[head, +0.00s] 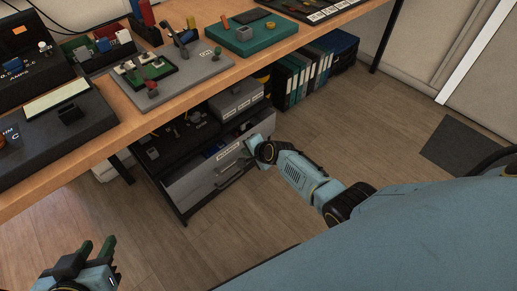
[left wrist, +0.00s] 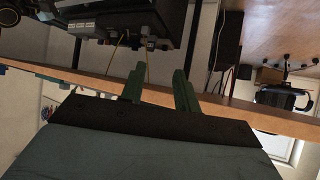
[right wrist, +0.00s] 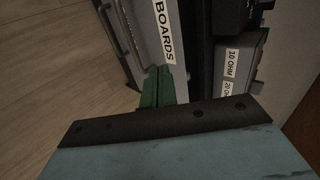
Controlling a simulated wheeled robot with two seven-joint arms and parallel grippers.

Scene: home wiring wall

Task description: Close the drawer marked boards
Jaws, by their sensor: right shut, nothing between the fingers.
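The drawer marked boards (head: 190,182) is the grey-fronted drawer in the low cabinet under the bench. It stands partly out, with some contents showing behind its front. Its BOARDS label shows large in the right wrist view (right wrist: 165,32). My right gripper (head: 248,147) is at the right part of the drawer front, near the label. Its green fingers (right wrist: 158,86) are together with nothing between them; whether they touch the front I cannot tell. My left gripper (head: 96,248) is open and empty at the lower left, away from the cabinet; its fingers stand apart in the left wrist view (left wrist: 158,86).
The wooden bench (head: 135,124) runs above the cabinet and carries a grey board (head: 205,66) and a green tray (head: 262,38). Grey labelled boxes (head: 238,100) sit on the shelf above the drawer. Binders (head: 292,80) stand to the right. The floor (head: 350,130) in front is clear.

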